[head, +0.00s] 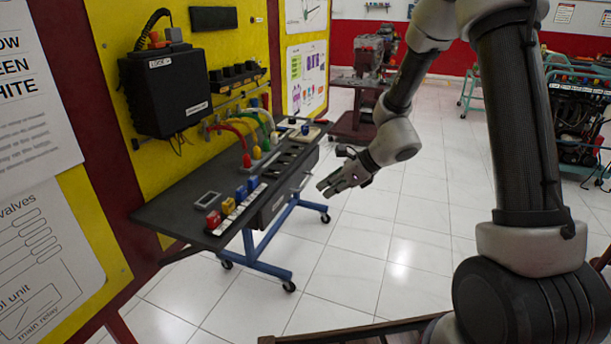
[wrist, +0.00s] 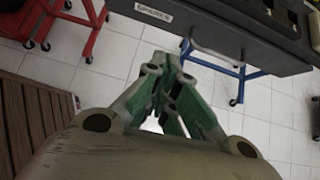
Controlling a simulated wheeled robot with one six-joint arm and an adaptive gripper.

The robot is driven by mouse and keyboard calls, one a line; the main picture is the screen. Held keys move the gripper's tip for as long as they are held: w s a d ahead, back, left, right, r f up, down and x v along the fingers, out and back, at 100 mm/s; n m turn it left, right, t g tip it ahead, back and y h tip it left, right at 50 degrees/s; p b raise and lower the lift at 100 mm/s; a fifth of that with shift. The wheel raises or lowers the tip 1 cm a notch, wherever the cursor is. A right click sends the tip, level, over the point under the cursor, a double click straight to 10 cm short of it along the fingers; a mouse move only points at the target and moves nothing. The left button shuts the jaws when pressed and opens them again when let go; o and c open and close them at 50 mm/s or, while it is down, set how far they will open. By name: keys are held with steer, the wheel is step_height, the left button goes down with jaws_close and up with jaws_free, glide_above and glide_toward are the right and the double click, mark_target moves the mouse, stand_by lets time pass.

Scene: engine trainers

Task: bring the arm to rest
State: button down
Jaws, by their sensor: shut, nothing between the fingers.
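My gripper (head: 326,188) is at the end of my bent arm in the head view, just off the right edge of the dark trainer table (head: 165,213). It hangs in free air over the white tiled floor and touches nothing that I can see. In the wrist view my gripper (wrist: 166,66) has its fingers together with nothing between them. The table's drawer front with a handle lies beyond the fingertips there.
The table on blue wheeled legs carries colored blocks (head: 230,208) and cables. A black box (head: 166,90) hangs on the yellow panel. An engine stand (head: 357,123) is behind. A brown slatted surface (wrist: 30,120) shows in the wrist view. Open floor (head: 400,230) lies right of the table.

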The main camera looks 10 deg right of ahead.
steer(key=s+d+r+n+g+h, duration=0.1)
steer(key=s+d+n+g, duration=0.15)
steer(key=s+n, duration=0.4)
steer(key=s+d+r+n+g, duration=0.2)
steer(key=s+d+n, duration=0.1)
steer(key=s+n, duration=0.35)
steer(key=s+d+r+n+t+h, duration=0.4)
steer(key=s+d+r+n+h, duration=0.2)
steer(key=s+d+r+n, duration=0.4)
steer(key=s+d+r, duration=0.4)
steer(key=s+r, duration=0.1)
steer(key=r, duration=0.2)
steer(key=shift+s+d+r+h, duration=0.35)
steer(key=shift+r+h, duration=0.05)
